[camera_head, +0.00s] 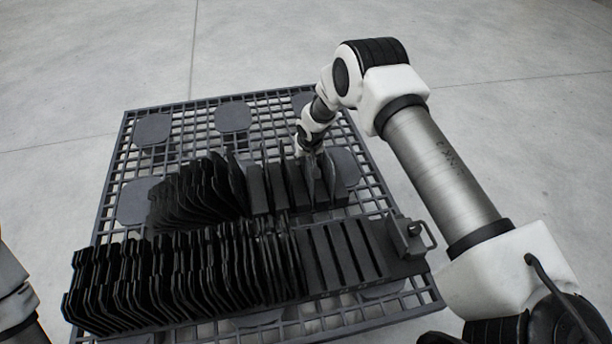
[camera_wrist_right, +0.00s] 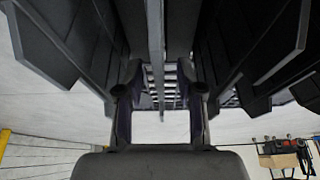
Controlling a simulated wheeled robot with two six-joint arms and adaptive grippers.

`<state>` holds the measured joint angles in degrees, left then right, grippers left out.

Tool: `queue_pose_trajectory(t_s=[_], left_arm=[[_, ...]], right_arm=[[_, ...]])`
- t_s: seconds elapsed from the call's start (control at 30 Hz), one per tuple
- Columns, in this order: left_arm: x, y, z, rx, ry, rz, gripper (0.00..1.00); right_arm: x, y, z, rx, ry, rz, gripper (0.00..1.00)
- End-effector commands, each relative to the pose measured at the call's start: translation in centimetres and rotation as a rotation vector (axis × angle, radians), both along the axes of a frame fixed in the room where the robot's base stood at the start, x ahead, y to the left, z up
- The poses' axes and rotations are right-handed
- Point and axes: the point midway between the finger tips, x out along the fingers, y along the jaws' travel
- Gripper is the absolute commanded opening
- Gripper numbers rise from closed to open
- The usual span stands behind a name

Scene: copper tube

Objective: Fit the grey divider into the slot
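Dark grey dividers (camera_head: 215,270) stand upright, closely packed in the front rack, with several more in the back rack (camera_head: 195,195). The front rack's right part has empty slots (camera_head: 340,255). My right gripper (camera_head: 310,160) reaches down over the right part of the back rack; its fingers are small and partly hidden there. In the right wrist view its fingers (camera_wrist_right: 158,85) are apart, with a thin grey divider (camera_wrist_right: 155,40) edge-on between them and visible gaps on both sides. My left gripper is not in view.
Both racks sit on a grey grid pallet (camera_head: 120,150) on a pale concrete floor (camera_head: 90,50). Neighbouring plates (camera_wrist_right: 250,45) stand close on both sides of the right gripper. A bracket with a small loop (camera_head: 408,238) is at the front rack's right end.

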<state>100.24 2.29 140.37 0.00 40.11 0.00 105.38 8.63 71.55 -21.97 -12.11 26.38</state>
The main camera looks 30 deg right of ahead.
Motion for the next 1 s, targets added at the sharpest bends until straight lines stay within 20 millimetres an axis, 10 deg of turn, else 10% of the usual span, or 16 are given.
queue_pose_trajectory(t_s=[0.83, 0.93, 1.0], left_arm=[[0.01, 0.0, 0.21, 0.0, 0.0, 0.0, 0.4], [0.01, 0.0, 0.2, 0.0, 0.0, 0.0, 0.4], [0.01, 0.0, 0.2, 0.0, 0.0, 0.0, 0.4]], right_arm=[[0.0, 0.04, -0.3, 0.0, -0.001, 0.0, 0.38], [0.0, 0.04, -0.31, 0.0, -0.001, 0.0, 0.02], [0.0, 0.04, -0.31, 0.0, -0.001, 0.0, 0.0]])
